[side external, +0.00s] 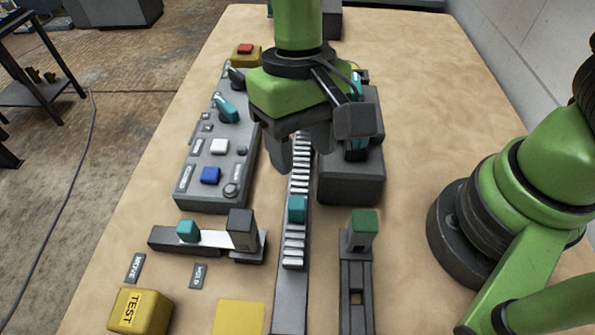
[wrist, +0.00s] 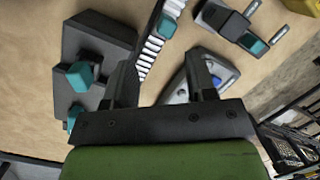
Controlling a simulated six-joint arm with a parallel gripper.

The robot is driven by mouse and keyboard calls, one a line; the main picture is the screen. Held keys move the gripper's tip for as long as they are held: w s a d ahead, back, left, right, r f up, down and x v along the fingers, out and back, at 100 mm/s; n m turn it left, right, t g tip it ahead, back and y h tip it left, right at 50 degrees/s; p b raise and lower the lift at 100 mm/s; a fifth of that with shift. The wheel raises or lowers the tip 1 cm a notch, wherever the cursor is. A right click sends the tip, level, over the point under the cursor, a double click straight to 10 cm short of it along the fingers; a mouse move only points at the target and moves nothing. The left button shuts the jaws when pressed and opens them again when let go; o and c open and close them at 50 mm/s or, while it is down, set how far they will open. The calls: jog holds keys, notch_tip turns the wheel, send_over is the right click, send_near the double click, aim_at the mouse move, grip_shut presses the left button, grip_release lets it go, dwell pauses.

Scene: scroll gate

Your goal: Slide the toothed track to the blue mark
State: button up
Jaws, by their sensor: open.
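The toothed track (side external: 295,250) is a pale, ridged strip lying along a dark grey rail (side external: 290,300) in the middle of the table. A teal block (side external: 297,208) stands up from it. My gripper hides the track's far end. I cannot make out a blue mark beside the track.
A grey control panel (side external: 192,188) with a blue button (side external: 210,175) lies left of the track. A dark box (side external: 350,188) stands close on the right. A teal-knobbed slider (side external: 188,231) and a green-topped post (side external: 363,225) flank the near part.

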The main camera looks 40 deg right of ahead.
aim_at(296, 200)
jog(key=n, duration=0.2)
jog(key=a+n+t, duration=0.1)
jog(key=n, duration=0.2)
jog(key=s+n+h, duration=0.1)
jog(key=n, duration=0.1)
jog(key=shift+a+r+n, duration=0.25)
jog(key=shift+n, duration=0.05)
jog(key=shift+s+a+n+t, duration=0.15)
jog(key=shift+n+t, duration=0.25)
jog(key=shift+n, duration=0.6)
jog(key=shift+a+f+n, duration=0.1)
jog(key=shift+f+n, duration=0.1)
jog(key=shift+n, duration=0.2)
notch_tip(296, 200, down, 9)
jog(key=shift+f, duration=0.2)
grip_shut()
